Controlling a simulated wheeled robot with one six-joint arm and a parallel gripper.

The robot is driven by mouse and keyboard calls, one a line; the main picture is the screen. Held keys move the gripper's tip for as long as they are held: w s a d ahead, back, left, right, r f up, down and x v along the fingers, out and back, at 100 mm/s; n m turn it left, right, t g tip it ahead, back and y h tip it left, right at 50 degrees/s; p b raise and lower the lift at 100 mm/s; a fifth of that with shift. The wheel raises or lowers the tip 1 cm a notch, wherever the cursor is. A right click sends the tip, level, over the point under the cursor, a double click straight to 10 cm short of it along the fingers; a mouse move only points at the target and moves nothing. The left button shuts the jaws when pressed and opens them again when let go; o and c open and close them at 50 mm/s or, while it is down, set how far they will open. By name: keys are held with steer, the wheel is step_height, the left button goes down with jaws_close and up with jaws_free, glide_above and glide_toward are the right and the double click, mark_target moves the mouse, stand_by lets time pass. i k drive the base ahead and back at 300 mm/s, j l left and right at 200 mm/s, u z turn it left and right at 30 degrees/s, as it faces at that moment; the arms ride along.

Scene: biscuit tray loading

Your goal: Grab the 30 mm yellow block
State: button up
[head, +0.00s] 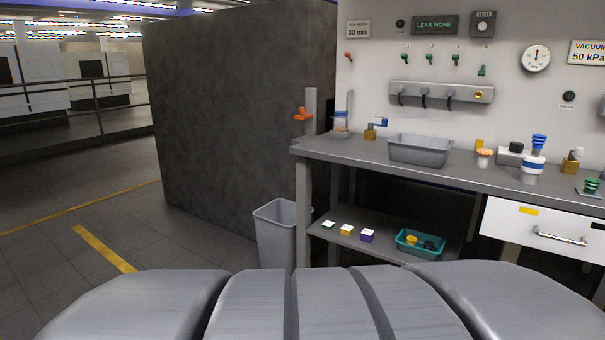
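A small yellow-topped block (346,230) sits on the lower shelf of the workbench, in the middle of a row of three. A green-topped block (328,224) is to its left and a purple block (367,236) to its right, with small gaps between them. The size of the yellow block cannot be read. My gripper is not in view, and nothing is seen touching the blocks.
A teal bin (403,248) with yellow and black items stands right of the blocks. The bench top (330,152) overhangs the shelf. A grey waste bin (265,231) stands left of the bench leg (303,210). A white drawer (500,220) is at right. Floor at left is open.

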mark_target(347, 229)
steer(key=k, duration=0.1)
steer(key=i+j, duration=0.15)
steer(key=i, duration=0.4)
steer(key=i+j, duration=0.1)
steer(key=i, duration=0.4)
steer(key=i+j, duration=0.15)
steer(key=i, duration=0.4)
steer(key=i+j+z, duration=0.1)
steer(key=i, duration=0.45)
